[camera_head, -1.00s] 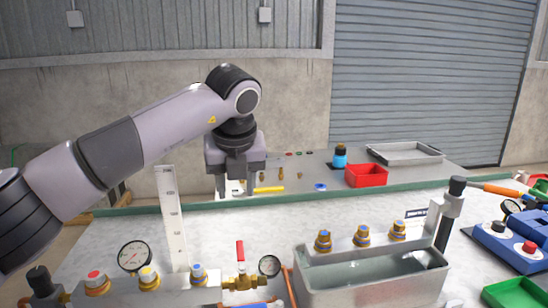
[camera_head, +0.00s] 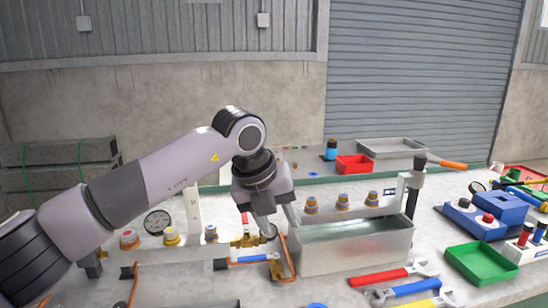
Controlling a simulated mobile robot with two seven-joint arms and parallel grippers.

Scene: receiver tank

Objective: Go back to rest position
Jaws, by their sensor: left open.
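My left arm comes in from the left, and its gripper (camera_head: 280,228) points down just left of the metal tank (camera_head: 355,249). Its fingers are apart, and I see nothing held between them. The fingertips overlap the brass valve fittings and piping (camera_head: 246,241) in the picture; I cannot tell whether they touch. My right gripper is not in view.
Wrenches with red (camera_head: 378,276) and blue (camera_head: 408,288) handles lie in front of the tank. A green tray (camera_head: 480,262) and a blue control box (camera_head: 470,222) stand right. A red bin (camera_head: 354,164) and metal tray (camera_head: 391,147) are at the back.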

